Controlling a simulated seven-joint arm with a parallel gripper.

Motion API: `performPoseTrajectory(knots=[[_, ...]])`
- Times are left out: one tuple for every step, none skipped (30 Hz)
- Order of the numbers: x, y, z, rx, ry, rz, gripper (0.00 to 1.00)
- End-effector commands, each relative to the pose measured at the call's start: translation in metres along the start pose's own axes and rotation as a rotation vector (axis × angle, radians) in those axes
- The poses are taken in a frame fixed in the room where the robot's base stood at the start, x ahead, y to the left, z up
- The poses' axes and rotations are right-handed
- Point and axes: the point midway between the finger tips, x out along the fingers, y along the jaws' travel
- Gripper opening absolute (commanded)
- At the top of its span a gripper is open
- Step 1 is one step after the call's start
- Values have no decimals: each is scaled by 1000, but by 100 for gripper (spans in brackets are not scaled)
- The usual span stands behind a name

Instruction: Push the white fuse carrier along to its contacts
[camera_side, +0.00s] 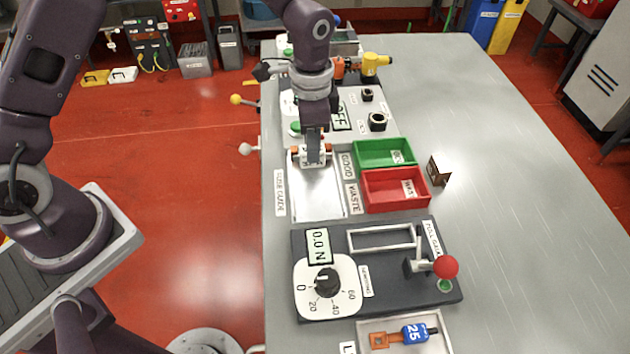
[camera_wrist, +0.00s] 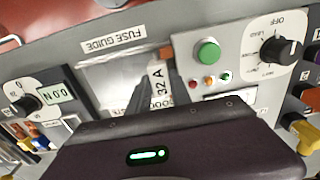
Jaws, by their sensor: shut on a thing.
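The white fuse carrier (camera_side: 326,156) is at the far end of the metal fuse guide (camera_side: 317,196), with orange-brown parts showing at its sides. In the wrist view its white face with the "32 A" label (camera_wrist: 159,85) shows between my dark fingers. My gripper (camera_side: 313,160) points down from above and is shut on the carrier. The contacts cannot be clearly made out behind the gripper and carrier, so I cannot tell whether they touch the carrier.
Green (camera_side: 372,154) and red (camera_side: 385,188) bins stand right of the guide. A pull gauge (camera_side: 380,265) reading 0.0 N lies in front. A green button (camera_wrist: 208,52) and a rotary switch (camera_wrist: 281,50) sit on the panel beyond. The table's right side is mostly clear.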

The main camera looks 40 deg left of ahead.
Motion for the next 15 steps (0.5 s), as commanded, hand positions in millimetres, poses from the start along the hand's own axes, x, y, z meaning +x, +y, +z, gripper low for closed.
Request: performPoseTrajectory(knots=[[0, -2, 0, -1, 0, 0, 0], [0, -3, 0, -1, 0, 0, 0], [0, -4, 0, -1, 0, 0, 0], [0, -5, 0, -1, 0, 0, 0], [0, -6, 0, -1, 0, 0, 0], [0, -7, 0, -1, 0, 0, 0], [0, -8, 0, -1, 0, 0, 0], [0, -9, 0, -1, 0, 0, 0], [0, -10, 0, 0, 0, -1, 27], [0, -10, 0, 0, 1, -1, 33], [0, -10, 0, 0, 1, -1, 39], [0, -9, 0, 0, 1, -1, 47], [0, -9, 0, 0, 1, -1, 50], [0, -9, 0, 0, 0, -1, 50], [0, -9, 0, 0, 0, -1, 50]])
